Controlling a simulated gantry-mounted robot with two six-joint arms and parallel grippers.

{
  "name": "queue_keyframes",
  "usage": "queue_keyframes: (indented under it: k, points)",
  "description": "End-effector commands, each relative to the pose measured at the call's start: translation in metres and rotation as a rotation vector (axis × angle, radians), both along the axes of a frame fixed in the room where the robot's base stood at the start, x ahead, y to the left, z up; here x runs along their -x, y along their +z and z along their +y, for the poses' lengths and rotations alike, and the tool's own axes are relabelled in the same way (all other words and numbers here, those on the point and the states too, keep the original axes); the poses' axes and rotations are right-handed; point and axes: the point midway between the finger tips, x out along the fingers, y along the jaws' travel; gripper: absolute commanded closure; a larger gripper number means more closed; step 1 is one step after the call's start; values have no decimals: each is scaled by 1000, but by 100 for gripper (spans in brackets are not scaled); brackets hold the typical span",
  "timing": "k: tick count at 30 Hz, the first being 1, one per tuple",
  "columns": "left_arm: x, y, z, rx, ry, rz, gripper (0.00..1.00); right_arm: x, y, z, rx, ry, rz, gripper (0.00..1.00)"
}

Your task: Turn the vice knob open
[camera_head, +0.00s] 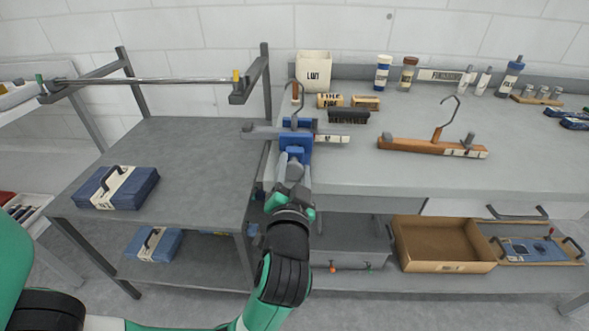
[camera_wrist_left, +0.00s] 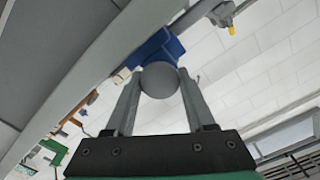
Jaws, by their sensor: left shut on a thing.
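The blue vice (camera_head: 297,130) is mounted at the front edge of the workbench, and part of it also shows in the left wrist view (camera_wrist_left: 158,48). Its round grey knob (camera_wrist_left: 160,80) faces my left wrist camera. My left gripper (camera_head: 293,168) reaches up to the vice from below in the head view. In the wrist view its two fingers stand on either side of the knob and are shut on it. The gripper and wrist mostly hide the knob in the head view. My right gripper is not in view.
A wooden hanger (camera_head: 420,147) lies on the workbench (camera_head: 370,175) right of the vice. Blocks, a brush (camera_head: 348,115) and bottles stand behind. A metal shelf table (camera_head: 190,150) with a blue case (camera_head: 118,188) stands left. An open cardboard box (camera_head: 440,243) sits below.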

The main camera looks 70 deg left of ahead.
Motion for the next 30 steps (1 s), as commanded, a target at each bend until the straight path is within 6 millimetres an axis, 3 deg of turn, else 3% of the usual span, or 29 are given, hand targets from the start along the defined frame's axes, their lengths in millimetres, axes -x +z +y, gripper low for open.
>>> queue_keyframes:
  k: [19,20,24,30]
  points:
    - [0,0,0,24,1,-50,100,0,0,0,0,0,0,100]
    - [0,0,0,24,1,-50,40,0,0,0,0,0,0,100]
    - [0,0,0,23,0,-50,18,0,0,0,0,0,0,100]
    - [0,0,0,23,0,-50,18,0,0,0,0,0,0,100]
